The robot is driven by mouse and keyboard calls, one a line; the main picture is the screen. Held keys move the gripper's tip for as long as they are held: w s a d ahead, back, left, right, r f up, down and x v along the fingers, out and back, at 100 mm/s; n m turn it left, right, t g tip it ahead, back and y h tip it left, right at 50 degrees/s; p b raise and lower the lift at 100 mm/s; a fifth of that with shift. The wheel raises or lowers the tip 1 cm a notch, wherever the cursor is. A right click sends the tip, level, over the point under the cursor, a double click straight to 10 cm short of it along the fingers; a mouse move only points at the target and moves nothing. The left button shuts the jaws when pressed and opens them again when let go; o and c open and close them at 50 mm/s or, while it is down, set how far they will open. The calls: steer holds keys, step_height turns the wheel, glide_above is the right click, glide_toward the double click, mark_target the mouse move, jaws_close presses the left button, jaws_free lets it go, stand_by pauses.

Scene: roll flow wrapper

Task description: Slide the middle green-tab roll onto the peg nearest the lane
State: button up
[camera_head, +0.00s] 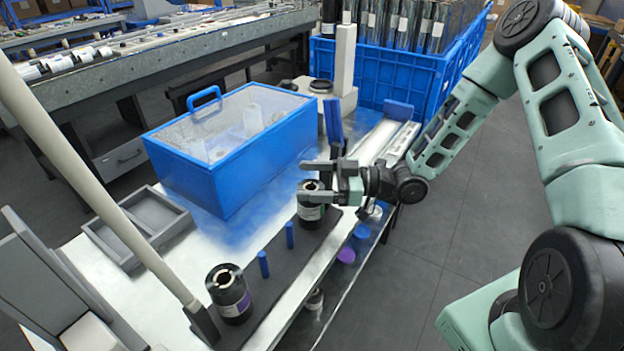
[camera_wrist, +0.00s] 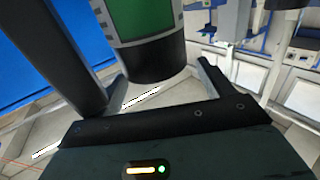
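A black roll with a green label (camera_wrist: 145,18) stands between my gripper's fingers in the wrist view. In the head view, this appears to be the dark roll (camera_head: 312,212) at the far end of a dark strip (camera_head: 283,277). My gripper (camera_head: 312,180) is open around its upper part; the wrist view shows a gap beside the right finger, and contact at the left is unclear. Whether the roll rests on the strip or a peg is hidden. Two bare blue pegs (camera_head: 289,235) (camera_head: 263,264) stand on the strip. A black roll with a purple label (camera_head: 231,296) stands at its near end.
A blue box with a clear lid (camera_head: 230,165) stands left of my gripper. A grey tray (camera_head: 150,215) is further left. A pale post (camera_head: 100,190) slants across the near left. Blue crates with several rolls (camera_head: 385,75) stand behind. Purple and blue items (camera_head: 346,255) sit on a lower shelf.

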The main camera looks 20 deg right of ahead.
steer(key=b+v, duration=0.1)
steer(key=v, duration=1.6)
steer(key=shift+d, duration=0.2)
steer(key=w+a+r+h+p, duration=0.2)
steer(key=w+a+h, duration=0.5)
steer(key=w+a, duration=0.1)
steer(key=a+r+m+h, duration=0.1)
steer(key=a, duration=0.1)
steer(key=s+a+r+m+h+p, duration=0.1)
steer(key=a+r+h, duration=0.1)
steer(key=a+r+g+h+p, duration=0.1)
steer(key=a+r+h, duration=0.1)
steer(key=shift+s+a+r+m, duration=0.2)
steer(key=shift+s+m, duration=0.1)
steer(key=shift+m, duration=0.1)
steer(key=s+a+r+m+g+h+p, duration=0.1)
steer(key=s+a+r+g, duration=0.1)
steer(key=s, duration=0.6)
steer(key=s+a+r+m+g+h+p, duration=0.1)
steer(key=s+a+r+g, duration=0.1)
steer(key=s, duration=0.7)
steer(key=s+a+r+g+h+p, duration=0.1)
steer(key=s+a+r, duration=0.3)
steer(key=s, duration=0.5)
steer(key=shift+r+m+g+h, duration=0.25)
steer(key=shift+m+g+h, duration=0.15)
steer(key=shift+g, duration=0.3)
